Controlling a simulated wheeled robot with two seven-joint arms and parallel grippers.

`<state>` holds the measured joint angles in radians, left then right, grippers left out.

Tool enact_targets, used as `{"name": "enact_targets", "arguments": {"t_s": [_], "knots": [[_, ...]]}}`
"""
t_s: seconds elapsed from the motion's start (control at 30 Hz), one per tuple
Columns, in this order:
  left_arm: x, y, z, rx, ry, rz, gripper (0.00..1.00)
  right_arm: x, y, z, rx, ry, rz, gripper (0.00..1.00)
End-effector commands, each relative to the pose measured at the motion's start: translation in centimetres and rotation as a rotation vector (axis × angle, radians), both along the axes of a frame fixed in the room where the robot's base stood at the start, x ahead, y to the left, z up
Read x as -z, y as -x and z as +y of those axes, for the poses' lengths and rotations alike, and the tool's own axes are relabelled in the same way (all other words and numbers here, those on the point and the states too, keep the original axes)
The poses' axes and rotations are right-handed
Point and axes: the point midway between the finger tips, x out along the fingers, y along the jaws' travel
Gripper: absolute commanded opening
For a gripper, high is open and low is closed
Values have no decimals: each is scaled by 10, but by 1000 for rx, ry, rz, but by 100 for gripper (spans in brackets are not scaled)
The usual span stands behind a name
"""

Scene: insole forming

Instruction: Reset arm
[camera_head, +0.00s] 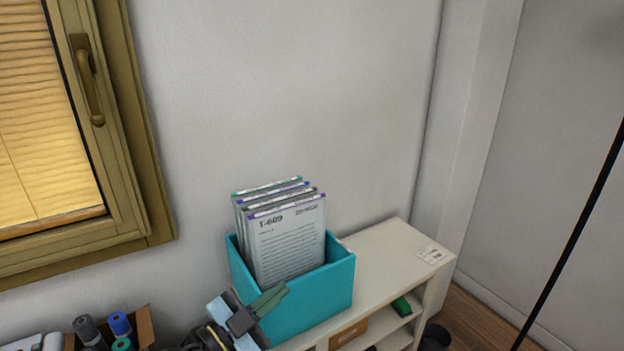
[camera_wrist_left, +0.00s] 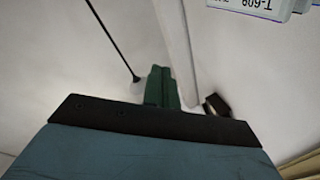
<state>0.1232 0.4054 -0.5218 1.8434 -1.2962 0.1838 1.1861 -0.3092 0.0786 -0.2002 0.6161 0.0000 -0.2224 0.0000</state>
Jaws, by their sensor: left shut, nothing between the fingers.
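My left gripper (camera_head: 268,298) is in the lower middle of the head view, in front of the teal file box. Its dark green fingers are together with nothing between them. In the left wrist view the closed fingers (camera_wrist_left: 161,88) point away over the pale wall and floor. My right gripper is in neither view. The teal box (camera_head: 318,300) stands on the white shelf and holds several upright document folders (camera_head: 290,243), the front one marked T-609. Part of the box front is hidden behind my left gripper. A folder edge (camera_wrist_left: 262,8) also shows at the top right of the wrist view.
The white shelf unit (camera_head: 390,262) has a small label card (camera_head: 433,254) on its clear right end. A green item (camera_head: 402,306) lies in a compartment below. A window (camera_head: 50,130) is on the left wall.

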Motion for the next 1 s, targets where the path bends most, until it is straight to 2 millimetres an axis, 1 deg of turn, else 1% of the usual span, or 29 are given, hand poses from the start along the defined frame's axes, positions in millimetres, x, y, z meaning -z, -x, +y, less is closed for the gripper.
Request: {"name": "enact_targets", "arguments": {"t_s": [0.03, 0.07, 0.1, 0.17, 0.2, 0.27, 0.3, 0.37, 0.4, 0.47, 0.5, 0.57, 0.6, 0.7, 0.77, 0.8, 1.0], "knots": [[-8, 0, 14, -106, 75, 6, 0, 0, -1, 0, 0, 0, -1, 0], [-12, 0, 25, -173, 110, 14, 0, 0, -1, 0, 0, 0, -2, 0], [-14, -1, 40, -264, 151, 33, 0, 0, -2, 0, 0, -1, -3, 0], [-12, 1, 63, -399, 198, 80, 0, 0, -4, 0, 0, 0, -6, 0], [-7, 4, 79, -486, 222, 123, 0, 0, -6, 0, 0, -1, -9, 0], [5, 12, 102, -612, 240, 205, 0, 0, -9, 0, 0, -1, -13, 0], [16, 19, 117, -689, 244, 270, 0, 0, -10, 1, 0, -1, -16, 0], [34, 34, 136, -794, 237, 382, 0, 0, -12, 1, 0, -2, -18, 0], [48, 46, 146, -853, 223, 465, 0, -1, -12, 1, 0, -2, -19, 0], [69, 68, 159, -925, 191, 599, 0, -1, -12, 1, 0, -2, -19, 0], [83, 84, 164, -959, 165, 690, 0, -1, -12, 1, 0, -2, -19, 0], [100, 108, 169, -989, 122, 816, 0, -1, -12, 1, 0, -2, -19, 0], [109, 123, 171, -998, 93, 893, 0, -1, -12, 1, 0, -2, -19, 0], [127, 158, 170, -994, 23, 1058, 0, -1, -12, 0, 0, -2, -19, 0], [134, 177, 169, -980, -16, 1145, 0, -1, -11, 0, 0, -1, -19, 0], [139, 190, 167, -966, -43, 1199, 0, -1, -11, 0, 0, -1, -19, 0], [149, 249, 156, -862, -161, 1430, 0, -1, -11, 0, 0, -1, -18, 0]]}}
